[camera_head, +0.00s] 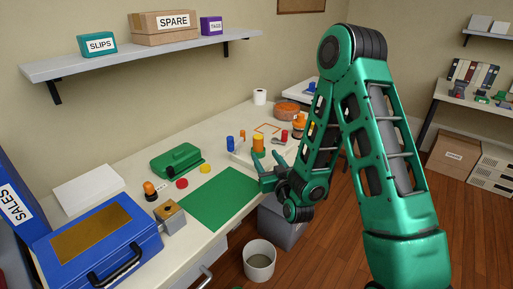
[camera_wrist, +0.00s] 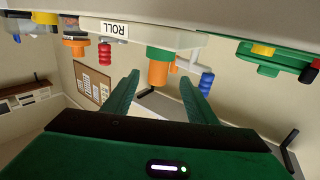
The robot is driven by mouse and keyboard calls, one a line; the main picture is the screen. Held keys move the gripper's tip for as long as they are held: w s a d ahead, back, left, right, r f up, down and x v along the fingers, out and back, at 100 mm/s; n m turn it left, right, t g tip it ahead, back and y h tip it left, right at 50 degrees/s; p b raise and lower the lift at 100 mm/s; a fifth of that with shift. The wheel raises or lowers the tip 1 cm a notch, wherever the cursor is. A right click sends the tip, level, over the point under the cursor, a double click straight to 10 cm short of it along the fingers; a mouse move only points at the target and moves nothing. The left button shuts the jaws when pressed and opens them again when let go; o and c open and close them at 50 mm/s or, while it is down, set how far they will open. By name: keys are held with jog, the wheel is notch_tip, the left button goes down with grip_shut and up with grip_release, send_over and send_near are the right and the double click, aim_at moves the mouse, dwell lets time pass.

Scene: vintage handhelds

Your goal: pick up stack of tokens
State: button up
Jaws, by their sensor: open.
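My gripper (camera_head: 269,169) is open and empty beside the front edge of the white table; its spread fingers also show in the wrist view (camera_wrist: 159,97). An orange cylinder (camera_head: 258,144) stands by a low white tray just beyond the fingers. In the upside-down wrist view the orange cylinder (camera_wrist: 158,72) appears between the fingers, apart from them.
A green mat (camera_head: 215,200) lies bare at the table's front. A blue case (camera_head: 70,262) fills the left. A bin (camera_head: 260,262) stands on the floor.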

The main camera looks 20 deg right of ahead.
aim_at(260, 146)
jog(key=w, duration=0.4)
jog(key=shift+w+a, duration=0.1)
jog(key=shift+a, duration=0.1)
jog(key=shift+w+r, duration=0.2)
jog(key=shift+w, duration=2.5)
jog(key=shift+c, duration=0.3)
jog(key=c, duration=1.3)
jog(key=shift+o, duration=0.2)
